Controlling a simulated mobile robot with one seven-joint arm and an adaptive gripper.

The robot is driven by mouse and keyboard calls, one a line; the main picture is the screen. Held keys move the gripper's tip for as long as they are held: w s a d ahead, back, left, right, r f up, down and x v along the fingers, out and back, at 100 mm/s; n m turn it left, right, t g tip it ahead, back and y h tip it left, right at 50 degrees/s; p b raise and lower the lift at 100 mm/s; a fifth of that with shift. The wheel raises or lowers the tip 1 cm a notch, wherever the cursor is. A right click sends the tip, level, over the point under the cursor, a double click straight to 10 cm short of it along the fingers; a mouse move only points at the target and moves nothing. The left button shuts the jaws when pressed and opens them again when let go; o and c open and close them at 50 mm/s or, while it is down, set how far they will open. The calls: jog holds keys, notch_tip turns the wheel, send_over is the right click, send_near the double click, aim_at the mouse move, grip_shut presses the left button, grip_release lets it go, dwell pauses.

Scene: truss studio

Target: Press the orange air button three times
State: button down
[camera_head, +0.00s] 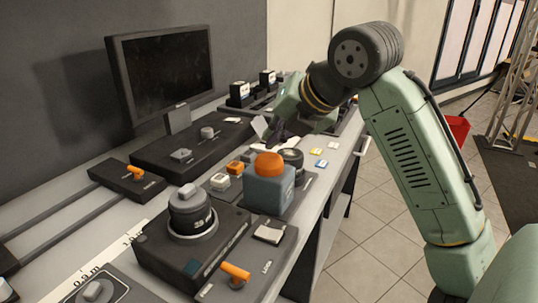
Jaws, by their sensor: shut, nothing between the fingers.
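An orange domed button (268,164) tops a blue-grey box (270,192) near the front edge of the bench. A smaller orange square button (235,167) sits just left of it among small keys. No lettering that names either one is readable. My gripper (272,138) reaches in from the right, beyond and above the domed button in the picture. Its dark fingers are shut and empty, apparently apart from both buttons. Part of the gripper is hidden behind my wrist.
A black control box with a dark knob (190,210) and an orange lever (235,271) stands at the front. A monitor (165,75) and slider panel (128,178) are behind. Small coloured tiles (320,163) lie right. Open floor (365,235) lies beyond the bench.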

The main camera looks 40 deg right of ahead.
aim_at(274, 155)
jog(key=shift+f, duration=0.2)
dwell(0.4)
jog(key=shift+f, duration=0.25)
jog(key=shift+f+b, duration=0.75)
jog(key=shift+f, duration=0.05)
dwell(1.0)
jog(key=shift+r, duration=0.15)
jog(key=shift+r+p, duration=1.05)
jog(key=shift+r, duration=0.05)
notch_tip(274, 155, up, 5)
jog(key=p, duration=0.4)
jog(key=shift+s+f, duration=0.1)
dwell(0.5)
